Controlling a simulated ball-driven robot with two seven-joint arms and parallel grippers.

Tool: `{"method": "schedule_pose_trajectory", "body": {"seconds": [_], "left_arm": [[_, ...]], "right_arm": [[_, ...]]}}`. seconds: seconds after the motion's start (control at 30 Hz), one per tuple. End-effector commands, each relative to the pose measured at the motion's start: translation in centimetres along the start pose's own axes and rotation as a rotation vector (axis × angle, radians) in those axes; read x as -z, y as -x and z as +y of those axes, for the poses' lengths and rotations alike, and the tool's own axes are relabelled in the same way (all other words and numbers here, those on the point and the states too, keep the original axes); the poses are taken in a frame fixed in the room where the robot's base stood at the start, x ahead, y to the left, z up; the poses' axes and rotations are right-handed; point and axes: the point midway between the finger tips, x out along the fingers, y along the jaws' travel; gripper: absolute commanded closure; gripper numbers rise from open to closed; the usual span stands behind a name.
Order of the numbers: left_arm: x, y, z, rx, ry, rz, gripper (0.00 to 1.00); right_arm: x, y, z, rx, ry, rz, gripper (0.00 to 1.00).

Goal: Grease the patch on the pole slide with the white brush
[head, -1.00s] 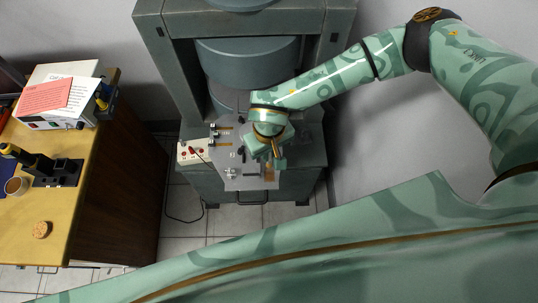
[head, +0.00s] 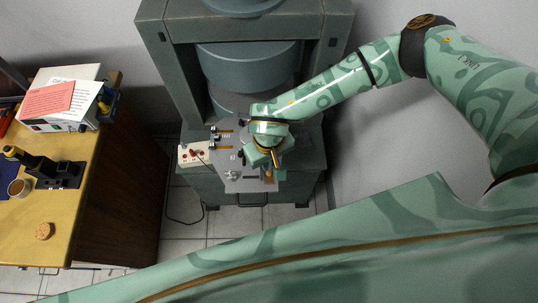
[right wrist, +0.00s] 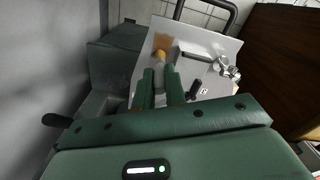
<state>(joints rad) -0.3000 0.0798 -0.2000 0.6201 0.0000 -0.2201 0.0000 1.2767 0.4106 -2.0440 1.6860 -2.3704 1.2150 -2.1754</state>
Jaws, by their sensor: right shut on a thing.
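My right gripper (head: 272,158) is over the grey plate (head: 238,183) at the front of the big magnet. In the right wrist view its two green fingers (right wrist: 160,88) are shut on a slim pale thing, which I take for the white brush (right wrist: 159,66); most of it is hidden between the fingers. Its end points at the brownish-orange patch (right wrist: 162,42) near the plate's edge; I cannot tell whether it touches. In the head view the patch (head: 268,179) shows small just below the gripper. My left gripper is not in view.
Metal fittings (right wrist: 215,64) and a dark knob stand on the plate beside the fingers. The magnet's grey frame (head: 170,65) rises behind. A white box with red buttons (head: 193,154) is left of the plate. A wooden bench (head: 85,190) stands farther left.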

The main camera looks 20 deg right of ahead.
Motion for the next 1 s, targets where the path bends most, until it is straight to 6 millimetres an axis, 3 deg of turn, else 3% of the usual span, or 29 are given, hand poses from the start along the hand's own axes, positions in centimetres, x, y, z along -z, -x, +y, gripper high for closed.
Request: {"method": "schedule_pose_trajectory", "body": {"seconds": [0.27, 0.7, 1.0], "left_arm": [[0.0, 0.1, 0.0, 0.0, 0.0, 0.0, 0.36], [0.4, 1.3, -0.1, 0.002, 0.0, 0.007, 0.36], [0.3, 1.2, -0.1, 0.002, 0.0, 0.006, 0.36]], "right_arm": [[-0.1, 0.0, -0.1, 0.0, 0.0, 0.0, 1.0], [-1.9, 0.1, -1.0, -0.001, 0.001, 0.0, 1.0], [-1.9, 0.0, -1.0, -0.001, 0.0, 0.0, 1.0]]}}
